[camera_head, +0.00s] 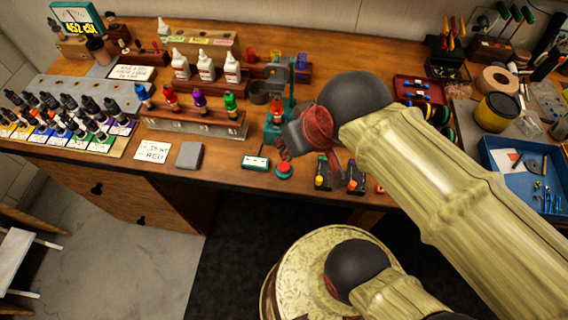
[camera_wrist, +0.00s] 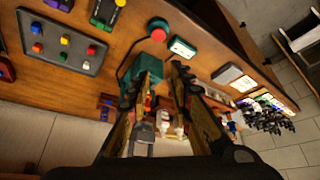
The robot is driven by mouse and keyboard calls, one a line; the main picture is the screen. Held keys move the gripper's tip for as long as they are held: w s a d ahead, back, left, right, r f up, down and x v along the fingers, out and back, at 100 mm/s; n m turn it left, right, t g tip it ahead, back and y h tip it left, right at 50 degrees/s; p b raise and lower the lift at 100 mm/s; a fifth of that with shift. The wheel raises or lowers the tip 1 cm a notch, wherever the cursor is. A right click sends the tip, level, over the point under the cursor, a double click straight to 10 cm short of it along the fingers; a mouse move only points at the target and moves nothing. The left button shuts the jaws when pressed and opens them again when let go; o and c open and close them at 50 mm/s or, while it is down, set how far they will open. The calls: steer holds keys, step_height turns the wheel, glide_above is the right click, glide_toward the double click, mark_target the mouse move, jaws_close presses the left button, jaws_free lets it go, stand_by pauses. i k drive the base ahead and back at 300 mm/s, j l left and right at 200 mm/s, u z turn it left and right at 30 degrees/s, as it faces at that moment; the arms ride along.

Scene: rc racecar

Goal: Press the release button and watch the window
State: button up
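A round red button (camera_head: 284,170) on a green base sits near the table's front edge; it also shows in the wrist view (camera_wrist: 158,31), with a dark cable. Beside it lies a small teal box with a pale window-like panel (camera_head: 256,162), also in the wrist view (camera_wrist: 183,47). A green stand (camera_head: 273,131) rises behind them, partly hidden by my gripper. My gripper (camera_head: 297,143) is above the table, just behind and above the button, apart from it in the wrist view. There its two fingers (camera_wrist: 160,76) are spread with nothing between them.
A rack of coloured dropper bottles (camera_head: 195,122) and white bottles (camera_head: 205,70) stand to the left. A card reading RED (camera_head: 152,151) and a grey block (camera_head: 189,155) lie at the front. Small slotted devices (camera_head: 322,177) stand right of the button. A blue tray (camera_head: 525,170) is farther right.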

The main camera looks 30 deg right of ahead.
mark_target(283, 166)
steer(key=z, duration=1.7)
steer(key=k+j, duration=0.2)
steer(key=k, duration=0.2)
steer(key=k+j, duration=0.15)
steer(key=k, duration=0.25)
steer(key=k+j, duration=0.2)
steer(key=k, duration=0.2)
steer(key=z, duration=0.05)
